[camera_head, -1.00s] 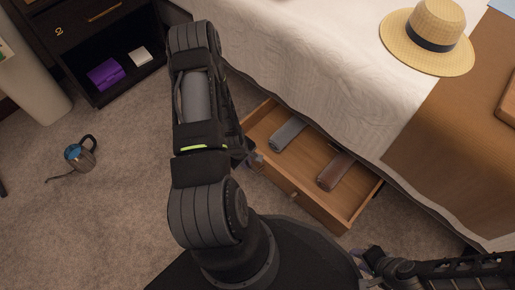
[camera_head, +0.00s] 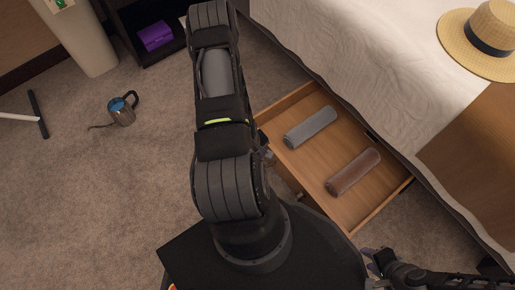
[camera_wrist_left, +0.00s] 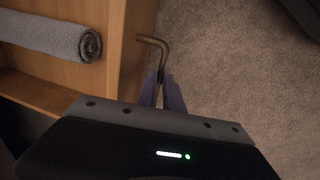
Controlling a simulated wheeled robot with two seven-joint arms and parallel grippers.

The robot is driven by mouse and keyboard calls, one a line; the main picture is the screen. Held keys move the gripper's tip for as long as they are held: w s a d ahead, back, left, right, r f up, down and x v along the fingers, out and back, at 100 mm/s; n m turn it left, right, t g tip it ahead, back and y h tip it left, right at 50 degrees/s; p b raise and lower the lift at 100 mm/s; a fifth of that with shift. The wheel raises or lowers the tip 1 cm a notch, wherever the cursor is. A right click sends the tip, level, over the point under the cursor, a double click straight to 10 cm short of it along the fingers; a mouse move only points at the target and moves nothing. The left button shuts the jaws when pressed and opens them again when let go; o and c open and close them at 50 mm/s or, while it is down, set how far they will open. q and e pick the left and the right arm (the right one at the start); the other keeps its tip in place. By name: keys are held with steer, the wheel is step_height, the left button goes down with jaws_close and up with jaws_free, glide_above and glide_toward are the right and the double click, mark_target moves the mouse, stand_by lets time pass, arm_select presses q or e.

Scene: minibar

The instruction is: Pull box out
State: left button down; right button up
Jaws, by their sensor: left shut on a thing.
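The box is a wooden under-bed drawer (camera_head: 388,205), pulled partly out from beneath the bed. It holds a grey roll (camera_head: 310,127) and a brown roll (camera_head: 353,171). In the left wrist view, the box's front wall (camera_wrist_left: 125,50) carries a bent metal handle (camera_wrist_left: 153,41). My left gripper (camera_wrist_left: 162,88) is shut on this handle, beside the front wall. In the head view my left arm mostly hides that gripper. My right gripper (camera_head: 374,262) is at the lower right, near the box's right front corner; its fingers are too small to read.
The bed (camera_head: 330,50) stands over the box's back edge, with a straw hat (camera_head: 485,40) on it. A dark shelf unit (camera_head: 140,20) holds a purple item (camera_head: 155,36).

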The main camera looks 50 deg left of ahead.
arm_select(q)
steer(key=c, duration=1.5)
jaws_free()
steer(key=shift+r, duration=0.15)
step_height(320, 180, up, 7)
steer(key=s+p, duration=0.1)
steer(key=p, duration=0.2)
steer(key=shift+s+r, duration=0.15)
steer(key=shift+s, duration=0.1)
